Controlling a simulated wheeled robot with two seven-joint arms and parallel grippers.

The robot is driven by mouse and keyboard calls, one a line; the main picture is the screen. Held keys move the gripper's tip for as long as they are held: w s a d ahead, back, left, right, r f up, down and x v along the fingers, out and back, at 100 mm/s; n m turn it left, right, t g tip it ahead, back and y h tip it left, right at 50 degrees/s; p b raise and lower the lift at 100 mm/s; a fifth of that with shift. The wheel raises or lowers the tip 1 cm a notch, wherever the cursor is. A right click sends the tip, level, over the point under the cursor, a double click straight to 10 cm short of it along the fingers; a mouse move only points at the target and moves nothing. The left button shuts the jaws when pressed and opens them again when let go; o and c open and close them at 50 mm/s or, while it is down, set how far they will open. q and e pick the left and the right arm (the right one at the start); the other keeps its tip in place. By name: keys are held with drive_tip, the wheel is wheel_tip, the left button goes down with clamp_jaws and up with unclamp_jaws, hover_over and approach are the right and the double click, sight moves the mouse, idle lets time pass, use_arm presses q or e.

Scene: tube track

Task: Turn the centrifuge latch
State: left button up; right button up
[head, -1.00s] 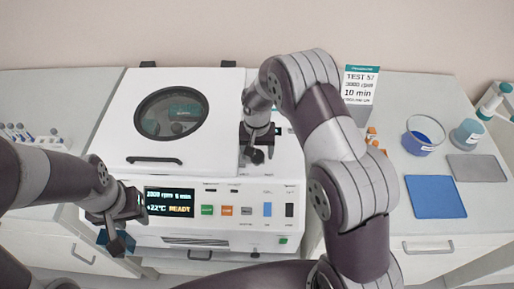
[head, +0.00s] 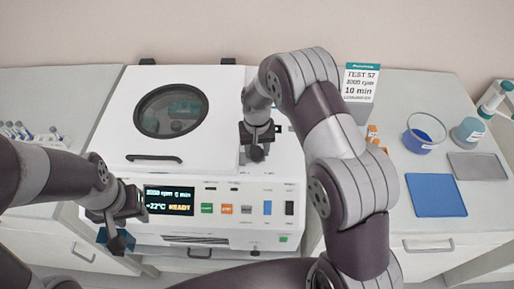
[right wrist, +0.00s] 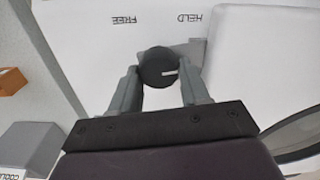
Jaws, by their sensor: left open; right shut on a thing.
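The white centrifuge (head: 115,125) stands on the bench with its round-windowed lid (head: 215,140) down. Its latch is a dark round knob (right wrist: 157,67), which also shows in the head view (head: 257,154) to the right of the lid. My right gripper (right wrist: 160,82) has one finger on each side of the knob and is shut on it. The white mark on the knob points right in the right wrist view, with HELD (right wrist: 197,17) at the upper right and FREE (right wrist: 127,20) at the upper left. My left gripper (head: 120,243) is open in front of the centrifuge's left front corner.
The control panel (head: 225,209) has a display reading READY. A tube rack (head: 35,138) stands at the left.

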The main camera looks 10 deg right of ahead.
drive_tip(key=n, duration=0.4)
drive_tip(key=shift+a+r, duration=0.1)
drive_tip(key=n, duration=0.8)
drive_tip(key=shift+a, duration=0.1)
drive_tip(key=shift+r+n+b, duration=0.1)
drive_tip(key=shift+n+b, duration=0.2)
drive_tip(key=shift+n, duration=1.9)
drive_tip(key=o, duration=1.1)
drive_tip(key=shift+c, duration=0.2)
drive_tip(key=shift+s, duration=0.15)
